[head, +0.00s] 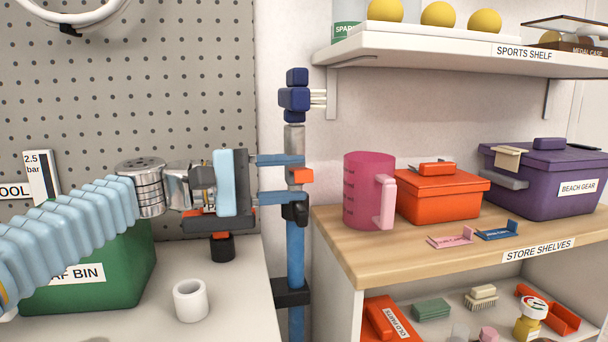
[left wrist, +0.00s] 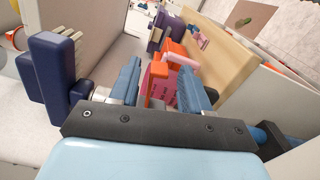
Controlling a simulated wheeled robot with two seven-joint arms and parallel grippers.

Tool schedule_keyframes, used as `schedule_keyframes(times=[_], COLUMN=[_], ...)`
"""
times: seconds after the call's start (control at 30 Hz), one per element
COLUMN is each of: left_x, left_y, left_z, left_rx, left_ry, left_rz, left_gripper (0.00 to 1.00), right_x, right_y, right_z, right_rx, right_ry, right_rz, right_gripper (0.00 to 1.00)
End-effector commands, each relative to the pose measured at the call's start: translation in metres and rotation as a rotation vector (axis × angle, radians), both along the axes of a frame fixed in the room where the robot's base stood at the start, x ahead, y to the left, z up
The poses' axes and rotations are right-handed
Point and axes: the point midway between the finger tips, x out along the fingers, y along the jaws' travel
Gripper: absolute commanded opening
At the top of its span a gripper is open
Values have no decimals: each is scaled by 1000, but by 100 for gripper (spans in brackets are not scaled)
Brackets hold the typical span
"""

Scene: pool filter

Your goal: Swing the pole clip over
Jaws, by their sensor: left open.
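An upright pole (head: 296,252) with a blue lower part and a grey upper part stands against the wall in the head view. The fingers are open and apart. My right gripper is not in view.
A pink jug (head: 362,190) and an orange box (head: 442,195) stand on the wooden shelf (head: 405,245) right of the pole. A green bin (head: 130,262) and a white roll (head: 190,302) are on the left counter. The sports shelf (head: 450,58) overhangs at upper right.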

Motion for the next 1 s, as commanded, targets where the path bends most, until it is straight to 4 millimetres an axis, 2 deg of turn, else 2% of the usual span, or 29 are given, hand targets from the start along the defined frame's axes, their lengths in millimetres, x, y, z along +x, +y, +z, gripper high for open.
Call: schedule_keyframes(times=[0.1, 0.2, 0.53, 0.83, 1.0], left_x=[5, 7, 9, 9, 9], left_y=[-16, -23, -26, -26, -26], left_z=[0, 1, 0, 0, 0], left_rx=[1, 1, 0, 1, 1], left_ry=[0, -1, -1, -1, 4], left_rz=[-2, -1, 1, 1, 0], left_gripper=[47, 47, 47, 1, 0], right_x=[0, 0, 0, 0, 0], right_y=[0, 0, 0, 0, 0], right_z=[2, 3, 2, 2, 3], right_rx=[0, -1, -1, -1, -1], right_ry=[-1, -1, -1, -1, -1], right_rz=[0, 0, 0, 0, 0], right_gripper=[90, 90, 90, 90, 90])
